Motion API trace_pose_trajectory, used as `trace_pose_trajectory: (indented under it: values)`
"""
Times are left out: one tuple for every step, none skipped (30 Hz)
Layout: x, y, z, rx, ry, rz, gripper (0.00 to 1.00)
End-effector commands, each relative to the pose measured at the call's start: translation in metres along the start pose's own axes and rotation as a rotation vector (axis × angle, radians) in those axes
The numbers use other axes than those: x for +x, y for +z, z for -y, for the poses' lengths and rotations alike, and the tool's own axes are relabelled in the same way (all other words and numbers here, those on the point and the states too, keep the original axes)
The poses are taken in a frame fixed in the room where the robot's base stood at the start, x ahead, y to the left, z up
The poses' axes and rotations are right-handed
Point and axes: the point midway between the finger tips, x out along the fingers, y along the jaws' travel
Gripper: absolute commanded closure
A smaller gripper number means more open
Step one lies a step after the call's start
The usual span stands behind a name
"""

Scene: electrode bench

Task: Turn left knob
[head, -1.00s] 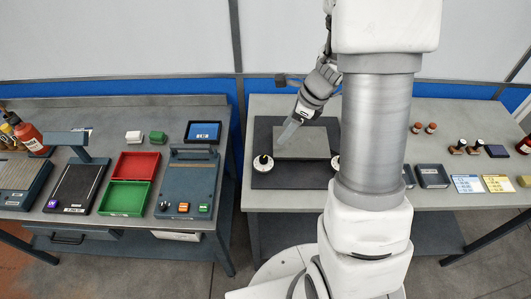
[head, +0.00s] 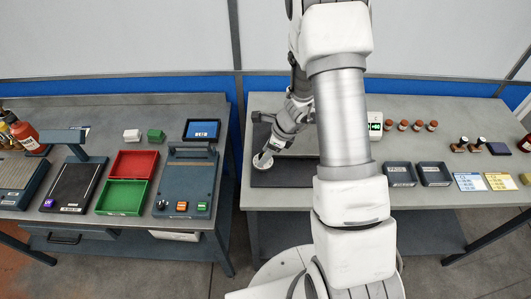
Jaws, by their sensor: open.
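The left knob (head: 259,165) is a white round disc on a dark mat (head: 281,180) at the left of the right-hand bench. My gripper (head: 264,156) is right over the knob, its fingers pointing down at it and hiding part of its top. The jaws are open; whether the fingers touch the knob or stand around it is too small to tell. A grey block (head: 302,148) lies on the mat to the right of the knob, partly hidden by my arm. The right knob is hidden behind my arm.
To the right on this bench (head: 460,228) are dark trays (head: 434,174), several brown-red bottles (head: 417,125), stamps (head: 460,144) and blue and yellow cards (head: 468,182). A white box with a green sign (head: 375,125) stands behind my arm. The left bench holds a red tray (head: 134,164) and a green tray (head: 124,197).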

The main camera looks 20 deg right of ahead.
Motion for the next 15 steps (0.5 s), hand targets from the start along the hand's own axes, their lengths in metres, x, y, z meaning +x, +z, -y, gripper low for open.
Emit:
trace_pose_trajectory:
  values:
    - [-0.0001, 0.0001, 0.0001, 0.000, 0.000, 0.000, 0.36]
    - [-0.0002, 0.0001, 0.0001, 0.000, 0.000, 0.000, 0.36]
    - [-0.0002, 0.0001, 0.0001, 0.000, 0.000, 0.000, 0.36]
    - [-0.0002, 0.0001, 0.0001, 0.000, 0.000, 0.000, 0.36]
    - [-0.0003, 0.0001, 0.0000, 0.000, 0.000, 0.000, 0.39]
    - [-0.0003, 0.0001, 0.0000, 0.000, 0.000, 0.000, 0.46]
    - [-0.0003, 0.0001, 0.0000, 0.000, 0.000, 0.000, 0.52]
    - [-0.0003, 0.0001, 0.0000, 0.000, 0.000, 0.000, 0.57]
    - [-0.0004, 0.0001, 0.0000, 0.000, 0.000, 0.000, 0.65]
    - [-0.0004, 0.0001, 0.0000, 0.000, 0.000, 0.000, 0.70]
    - [-0.0004, 0.0001, 0.0000, 0.000, 0.000, 0.000, 0.75]
    - [-0.0004, 0.0001, 0.0000, 0.000, 0.000, 0.000, 0.82]
    - [-0.0004, 0.0001, 0.0000, 0.000, 0.000, 0.000, 0.88]
    - [-0.0004, 0.0001, 0.0000, 0.000, 0.000, 0.000, 0.93]
    - [-0.0004, 0.0001, 0.0000, 0.000, 0.000, 0.000, 1.00]
